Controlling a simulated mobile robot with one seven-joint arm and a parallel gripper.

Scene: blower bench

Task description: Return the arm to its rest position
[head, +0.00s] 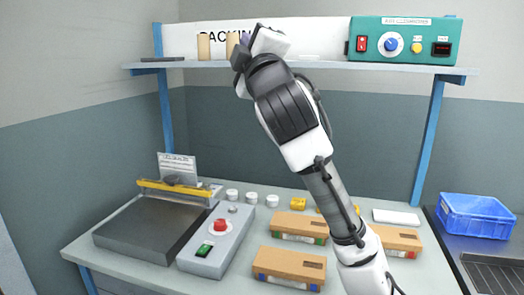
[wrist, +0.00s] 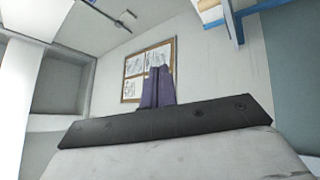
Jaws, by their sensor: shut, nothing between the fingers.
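My arm rises from the lower right of the head view and bends at the top, in front of the shelf. My gripper (wrist: 158,72) shows in the wrist view as two dark purple fingers side by side, shut with nothing between them. They point up toward a wall with a framed board (wrist: 132,80) behind them. In the head view the hand is at the upper end of the arm, mostly hidden behind the wrist, and its fingers are hard to make out. It is well above the bench top.
The shelf (head: 316,66) carries a green control box (head: 404,40) and tan cylinders (head: 204,46). The bench holds a sealer (head: 150,225), a control unit with a red button (head: 219,228), several cardboard boxes (head: 289,266) and white caps (head: 251,198). A blue crate (head: 477,214) stands right.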

